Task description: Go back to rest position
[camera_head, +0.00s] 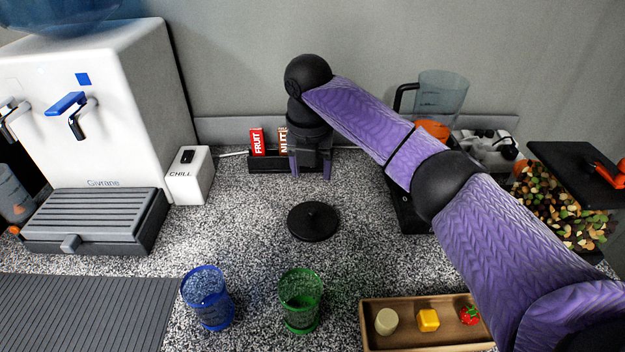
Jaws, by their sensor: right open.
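My right arm comes in from the lower right and reaches across to the back of the counter. My right gripper (311,172) points down with its fingers apart, in front of or over the right part of a small black rack (268,167). The rack holds a red FRUIT bar (257,142) and a brown NUT bar (282,140). The gripper hides the rack's right part, so I cannot tell whether the fingers touch it. Nothing shows between the fingers. My left gripper is not in view.
A water dispenser (105,110) and a white CHILL box (190,176) stand left. A black disc (312,221) lies mid-counter. A blue cup (208,298), a green cup (300,300) and a wooden tray (400,340) are in front. A blender jug (440,95) stands behind my arm.

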